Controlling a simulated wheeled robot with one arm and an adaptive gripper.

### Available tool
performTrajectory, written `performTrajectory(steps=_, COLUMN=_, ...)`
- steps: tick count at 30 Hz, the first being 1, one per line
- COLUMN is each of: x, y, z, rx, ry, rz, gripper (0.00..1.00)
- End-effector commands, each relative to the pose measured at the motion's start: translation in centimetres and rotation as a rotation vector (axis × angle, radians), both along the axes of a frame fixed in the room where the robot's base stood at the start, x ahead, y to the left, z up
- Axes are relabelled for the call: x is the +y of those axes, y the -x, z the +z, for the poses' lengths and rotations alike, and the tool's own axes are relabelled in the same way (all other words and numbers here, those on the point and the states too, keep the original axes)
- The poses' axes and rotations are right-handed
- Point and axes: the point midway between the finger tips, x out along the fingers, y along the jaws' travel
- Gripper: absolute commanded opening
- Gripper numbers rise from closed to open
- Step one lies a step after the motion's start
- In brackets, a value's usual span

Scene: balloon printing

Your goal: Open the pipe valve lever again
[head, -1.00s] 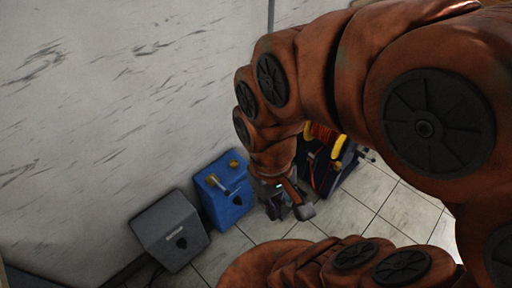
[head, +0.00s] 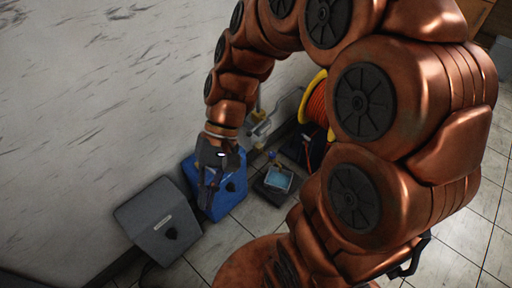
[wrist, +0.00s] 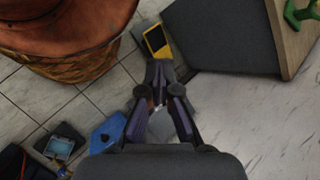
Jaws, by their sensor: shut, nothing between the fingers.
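The blue box (head: 232,201) stands on the floor against the wall in the head view. Its upper face, where brass fittings showed earlier, is now mostly hidden behind my gripper (head: 207,198). I cannot make out the valve lever in either current view. My gripper points down in front of the blue box, its fingers shut and empty; contact with the box cannot be told. In the wrist view, my gripper (wrist: 159,75) shows its fingers converging with nothing held. A blue shape (wrist: 107,131), probably the same box, lies beside the left finger.
A grey box (head: 158,220) stands left of the blue box. Right of it are a small dark device with a light-blue panel (head: 278,179) and an orange cable reel (head: 316,101). The wrist view shows a yellow device (wrist: 155,39) by a dark cabinet (wrist: 222,35).

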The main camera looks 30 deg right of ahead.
Motion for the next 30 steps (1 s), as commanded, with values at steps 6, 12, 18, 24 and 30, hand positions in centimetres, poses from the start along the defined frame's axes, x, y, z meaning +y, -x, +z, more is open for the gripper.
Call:
performTrajectory(steps=6, x=1.5, y=-4.9, z=-4.4, rx=0.097, ry=-0.213, rz=-0.147, gripper=0.0)
performTrajectory(steps=12, x=1.2, y=-10.1, z=-7.6, rx=0.163, ry=-0.404, rz=-0.297, gripper=0.0)
performTrajectory(steps=18, x=-0.9, y=-15.8, z=-11.1, rx=0.206, ry=-0.594, rz=-0.463, gripper=0.0)
performTrajectory(steps=24, x=-4.9, y=-21.4, z=-15.5, rx=0.228, ry=-0.775, rz=-0.646, gripper=0.0)
performTrajectory(steps=30, x=-10.8, y=-26.2, z=-21.0, rx=0.23, ry=-0.949, rz=-0.843, gripper=0.0)
